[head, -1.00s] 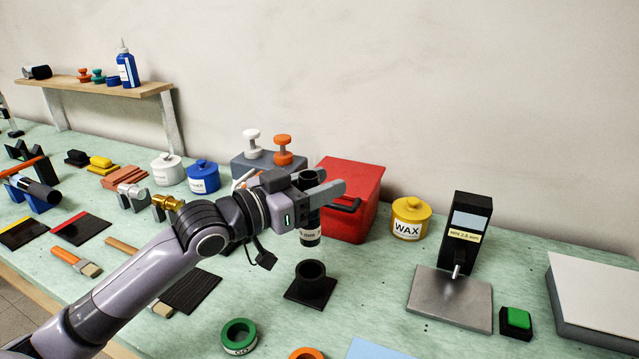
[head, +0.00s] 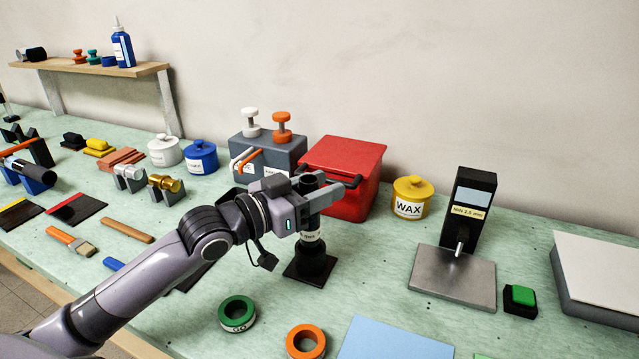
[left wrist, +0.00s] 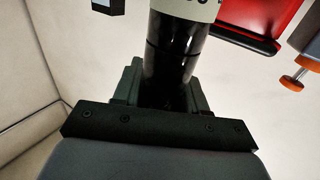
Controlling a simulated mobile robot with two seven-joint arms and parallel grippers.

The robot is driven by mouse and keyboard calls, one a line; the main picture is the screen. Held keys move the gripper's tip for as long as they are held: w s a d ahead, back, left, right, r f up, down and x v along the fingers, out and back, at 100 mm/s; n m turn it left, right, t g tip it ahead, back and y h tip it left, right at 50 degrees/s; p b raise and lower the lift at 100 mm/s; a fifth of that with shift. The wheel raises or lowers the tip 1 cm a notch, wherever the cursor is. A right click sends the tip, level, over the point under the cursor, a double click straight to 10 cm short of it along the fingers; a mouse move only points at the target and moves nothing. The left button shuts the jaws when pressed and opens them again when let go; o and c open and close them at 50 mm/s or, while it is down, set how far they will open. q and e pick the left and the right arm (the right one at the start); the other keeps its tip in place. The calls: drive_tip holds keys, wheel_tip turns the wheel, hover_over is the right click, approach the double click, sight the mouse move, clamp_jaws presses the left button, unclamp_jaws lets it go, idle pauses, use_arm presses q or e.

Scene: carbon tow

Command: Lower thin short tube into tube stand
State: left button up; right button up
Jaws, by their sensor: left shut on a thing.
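The thin short tube (head: 311,222) is black with a white label band and stands upright. My left gripper (head: 325,193) is shut on its upper part; the fingers partly hide it. The tube also shows between the fingers in the left wrist view (left wrist: 168,60). The tube stand (head: 310,265) is a black cup on a square base on the green table. The tube's lower end meets the stand's mouth and appears to be inside it; how deep I cannot tell. My right gripper is out of view.
A red box (head: 342,165) stands close behind the gripper, with a grey block (head: 265,155) left of it. A yellow wax pot (head: 411,196) and a gauge (head: 467,225) are to the right. Green (head: 237,314) and orange (head: 305,341) rings lie in front.

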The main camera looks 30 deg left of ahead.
sight(319, 215)
use_arm(q)
drive_tip(key=shift+p, duration=0.95)
idle(1.5)
drive_tip(key=shift+f+b, duration=1.75)
drive_tip(key=shift+f, duration=1.05)
drive_tip(key=o, duration=1.1)
drive_tip(key=shift+o, duration=0.2)
wheel_tip(319, 215, up, 20)
drive_tip(key=p, duration=0.2)
drive_tip(key=shift+p, duration=0.35)
